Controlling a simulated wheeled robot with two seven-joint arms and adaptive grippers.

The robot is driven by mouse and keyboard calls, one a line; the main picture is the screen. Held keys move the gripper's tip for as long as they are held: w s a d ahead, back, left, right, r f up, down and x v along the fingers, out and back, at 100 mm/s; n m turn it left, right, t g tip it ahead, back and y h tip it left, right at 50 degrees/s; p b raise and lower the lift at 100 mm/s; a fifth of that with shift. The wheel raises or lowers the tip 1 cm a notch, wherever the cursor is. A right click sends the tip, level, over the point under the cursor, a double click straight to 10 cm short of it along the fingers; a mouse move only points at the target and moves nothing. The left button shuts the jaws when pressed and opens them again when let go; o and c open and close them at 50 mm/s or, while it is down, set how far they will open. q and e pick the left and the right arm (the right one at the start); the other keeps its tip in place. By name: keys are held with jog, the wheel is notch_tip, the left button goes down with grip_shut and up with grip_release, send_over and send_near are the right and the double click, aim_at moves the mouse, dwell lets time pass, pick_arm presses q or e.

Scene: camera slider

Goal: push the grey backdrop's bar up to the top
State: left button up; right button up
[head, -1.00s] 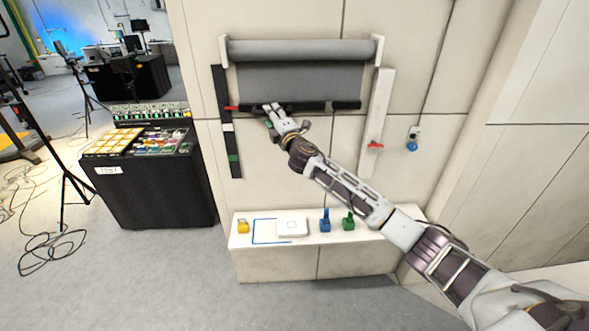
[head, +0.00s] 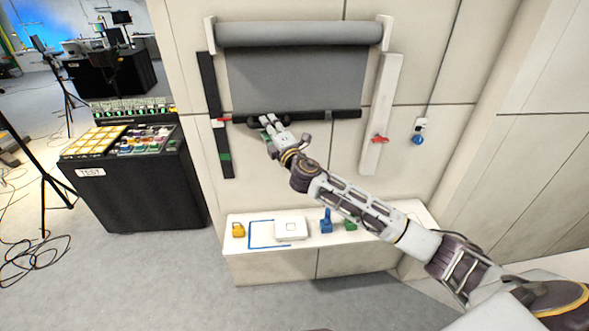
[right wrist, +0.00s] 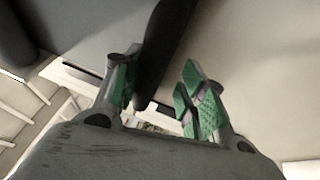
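The grey backdrop (head: 295,80) hangs from a roller (head: 300,34) on the wall. Its black bar (head: 345,114) runs level along the bottom edge. The bar's left end, with a red tip (head: 224,119), is just above the white mark on the black rail (head: 210,85). My right gripper (head: 268,122) is at the left part of the bar. In the right wrist view, its green-padded fingers (right wrist: 160,92) stand apart, with the dark bar (right wrist: 165,45) near the left finger and a gap to the right one. Contact is unclear. My left gripper is out of view.
A white rail (head: 380,100) with a red lever (head: 380,139) is on the right. A blue knob (head: 417,140) hangs farther right. Below, a white ledge (head: 345,245) holds a yellow padlock (head: 238,230), a white box (head: 290,227), a blue piece (head: 326,222) and a green piece.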

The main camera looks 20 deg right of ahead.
jog(key=shift+f+b+v, duration=0.45)
jog(key=shift+b+v, duration=1.2)
jog(key=shift+v, duration=5.35)
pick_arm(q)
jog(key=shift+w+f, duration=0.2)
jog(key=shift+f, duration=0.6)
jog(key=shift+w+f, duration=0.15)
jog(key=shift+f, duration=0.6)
pick_arm(e)
notch_tip(320, 180, down, 6)
jog(key=w+d+m+g+h, duration=0.1)
jog(key=w+d+m, duration=0.1)
jog(key=shift+d+f+m+h, duration=0.2)
jog(key=shift+d+m+h, duration=0.2)
jog(key=shift+r, duration=0.1)
